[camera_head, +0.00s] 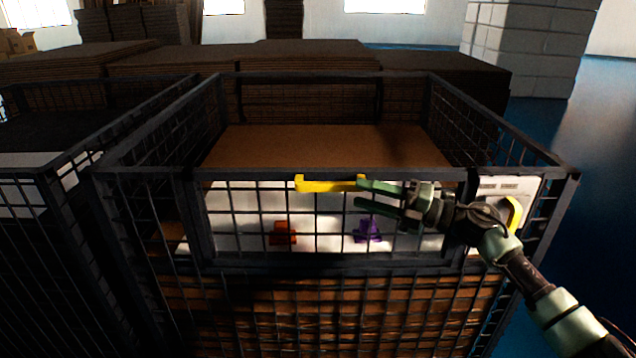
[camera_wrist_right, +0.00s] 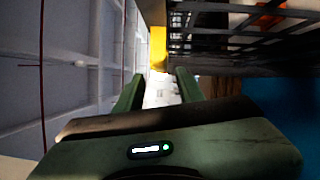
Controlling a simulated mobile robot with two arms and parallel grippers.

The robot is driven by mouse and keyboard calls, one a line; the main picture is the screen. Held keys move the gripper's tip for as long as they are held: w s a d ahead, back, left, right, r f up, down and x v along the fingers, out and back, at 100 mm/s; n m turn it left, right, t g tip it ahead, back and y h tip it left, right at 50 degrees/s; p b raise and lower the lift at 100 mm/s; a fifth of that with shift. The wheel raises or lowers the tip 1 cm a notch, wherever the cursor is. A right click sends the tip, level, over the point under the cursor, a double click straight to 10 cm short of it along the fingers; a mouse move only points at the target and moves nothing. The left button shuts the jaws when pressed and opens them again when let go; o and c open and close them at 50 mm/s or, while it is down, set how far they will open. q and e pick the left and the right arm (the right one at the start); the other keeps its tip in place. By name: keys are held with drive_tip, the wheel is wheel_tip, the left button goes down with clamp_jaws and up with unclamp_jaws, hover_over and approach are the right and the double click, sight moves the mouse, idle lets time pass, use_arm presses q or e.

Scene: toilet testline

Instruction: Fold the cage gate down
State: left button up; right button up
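The cage gate (camera_head: 258,264) is the framed mesh panel in the upper front of the dark wire cage, and it stands upright. A yellow handle (camera_head: 328,184) sits on its top rail; it also shows in the right wrist view (camera_wrist_right: 158,48), ahead of the fingertips. My right gripper (camera_head: 358,194) is in front of the gate, fingers pointing left at the handle's right end. Its green fingers are apart with nothing seen between them in the right wrist view (camera_wrist_right: 158,75). Whether a finger touches the handle I cannot tell. My left gripper is out of view.
Inside the cage, an orange-red item (camera_head: 283,232) and a purple item (camera_head: 368,230) show through the mesh by a white surface. A white panel with a yellow part (camera_head: 515,215) is at the front right corner. Another cage (camera_head: 50,230) stands close on the left. Blue floor is clear at right.

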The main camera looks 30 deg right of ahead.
sight(344, 189)
drive_tip(key=p+x, duration=0.2)
drive_tip(key=x, duration=0.4)
drive_tip(key=shift+w+r, duration=0.15)
drive_tip(key=shift+w, duration=0.05)
drive_tip(key=shift+w+a+p, duration=0.3)
drive_tip(key=shift+w+p, duration=0.05)
drive_tip(key=shift+f, duration=0.2)
drive_tip(key=shift+c, duration=0.4)
clamp_jaws()
idle(0.4)
